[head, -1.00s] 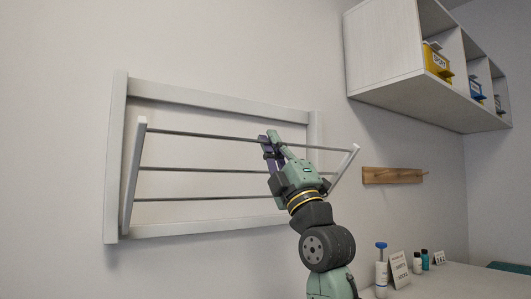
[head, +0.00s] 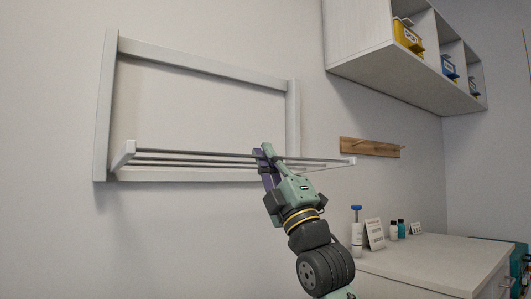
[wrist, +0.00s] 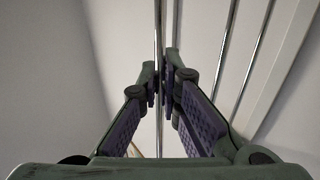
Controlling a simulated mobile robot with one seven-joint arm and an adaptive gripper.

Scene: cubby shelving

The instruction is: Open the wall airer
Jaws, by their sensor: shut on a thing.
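The wall airer has a white frame (head: 200,65) fixed to the wall. Its hinged rack (head: 123,156) with several thin metal bars stands out from the frame's lower part, close to level in the head view. My gripper (head: 265,155) is shut on the rack's outer bar (head: 200,153), right of its middle. In the wrist view the outer bar (wrist: 157,30) runs between the fingertips of my gripper (wrist: 160,85). The other bars (wrist: 250,60) show to the right there. The fingers hide a short piece of the bar.
A wooden peg rail (head: 370,147) is on the wall just right of the rack. White cubby shelving (head: 375,60) with bins hangs above right. A cabinet (head: 440,262) with a pump bottle (head: 357,230) and small signs stands at lower right.

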